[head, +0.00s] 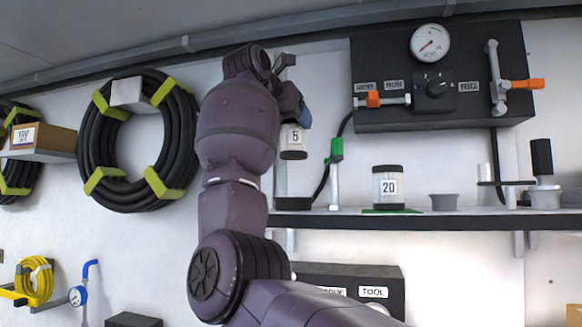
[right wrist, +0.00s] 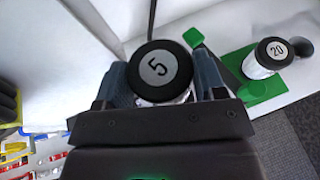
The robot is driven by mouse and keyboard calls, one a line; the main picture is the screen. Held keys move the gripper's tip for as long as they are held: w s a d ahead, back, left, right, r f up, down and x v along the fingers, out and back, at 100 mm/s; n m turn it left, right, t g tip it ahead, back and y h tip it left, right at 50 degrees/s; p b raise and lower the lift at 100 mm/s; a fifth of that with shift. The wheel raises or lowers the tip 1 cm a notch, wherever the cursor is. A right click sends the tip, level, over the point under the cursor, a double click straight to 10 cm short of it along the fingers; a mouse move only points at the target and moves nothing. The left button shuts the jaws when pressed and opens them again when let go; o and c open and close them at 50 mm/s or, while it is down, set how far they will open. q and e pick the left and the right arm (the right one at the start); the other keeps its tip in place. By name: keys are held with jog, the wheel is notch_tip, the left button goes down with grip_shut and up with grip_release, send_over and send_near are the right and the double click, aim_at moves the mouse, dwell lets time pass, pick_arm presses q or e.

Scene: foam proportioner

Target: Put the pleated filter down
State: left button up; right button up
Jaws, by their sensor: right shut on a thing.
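A pleated filter with a black cap and the label 5 (head: 293,140) is held upright in my right gripper (head: 297,112), above the left end of the shelf. In the right wrist view its black top (right wrist: 160,69) sits between the two fingers (right wrist: 162,84), which are shut on it. A second filter, labelled 20 (head: 388,187), stands on a green mat on the shelf, to the right; it also shows in the right wrist view (right wrist: 270,57). My left gripper is not in view.
The shelf (head: 345,219) bears a low black round holder (head: 293,203) below the held filter, a green-topped post (head: 335,160), and a grey cup (head: 444,202). A black panel with a gauge (head: 430,43) hangs above. Coiled hose (head: 127,195) hangs at left.

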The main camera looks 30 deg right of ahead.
notch_tip(320, 180, down, 10)
jog(key=shift+r, duration=0.15)
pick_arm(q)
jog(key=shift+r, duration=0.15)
pick_arm(e)
jog(key=o, duration=1)
jog(key=shift+c, duration=0.2)
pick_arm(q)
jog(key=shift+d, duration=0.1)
pick_arm(e)
jog(key=shift+s+a+r, duration=0.15)
jog(key=shift+s+a, duration=0.05)
jog(key=shift+a, duration=0.25)
pick_arm(q)
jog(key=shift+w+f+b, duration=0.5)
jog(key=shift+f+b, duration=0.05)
jog(key=shift+b, duration=0.55)
pick_arm(e)
jog(key=v, duration=1.1)
